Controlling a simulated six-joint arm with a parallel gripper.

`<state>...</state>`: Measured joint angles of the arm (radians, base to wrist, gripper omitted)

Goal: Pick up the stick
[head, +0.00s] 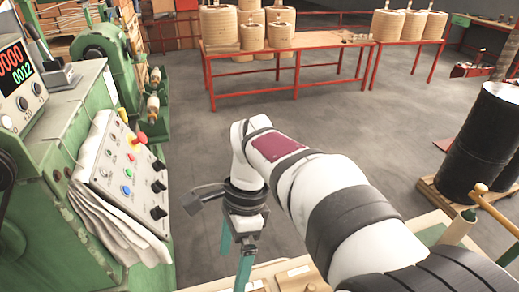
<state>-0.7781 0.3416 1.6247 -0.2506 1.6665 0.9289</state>
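My gripper (233,268) hangs from the white arm in the lower middle, with two teal fingers pointing down. The fingers stand apart, and I see nothing between them. The tips are near the bottom edge of the picture, at the near edge of a pale wooden bench (423,220). A thin tan wooden stick with a rounded end (497,211) slants across the lower right, far to the right of my gripper and apart from it. Its lower end is cut off by the picture edge. I cannot tell for sure that this is the task's stick.
A green machine with a sloped button panel (128,172) and papers stands at the left. A tan roll with a dark green end (458,226) is beside the stick. A black drum (483,143) stands behind. A red-framed table (290,42) holds coils. The grey floor between is clear.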

